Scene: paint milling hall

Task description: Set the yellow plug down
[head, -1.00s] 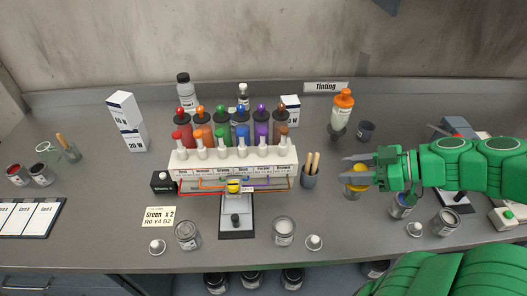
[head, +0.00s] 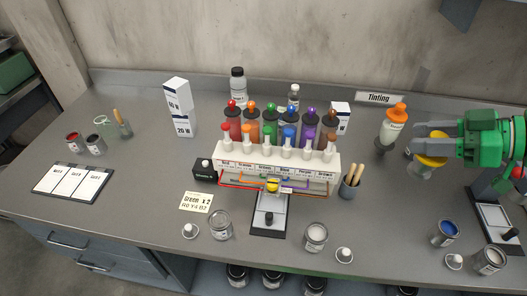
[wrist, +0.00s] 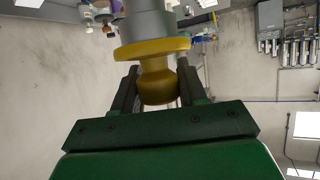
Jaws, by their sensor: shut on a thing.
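The yellow plug (head: 431,162) is between the fingers of my gripper (head: 432,146), above the right part of the bench. In the wrist view, the plug's wide yellow flange and narrower knob (wrist: 156,86) sit between the two dark fingers (wrist: 157,88), which are shut on it. A grey cylinder (wrist: 146,20) shows beyond the flange; I cannot tell whether it is part of the plug. The plug's underside is hidden in the head view.
An orange-capped bottle (head: 394,126) stands just left of my gripper. A brush cup (head: 348,188), the tinting rack (head: 275,164) and a blue-filled tin (head: 444,233) stand on the bench (head: 395,205). Bare bench lies between the brush cup and the blue-filled tin.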

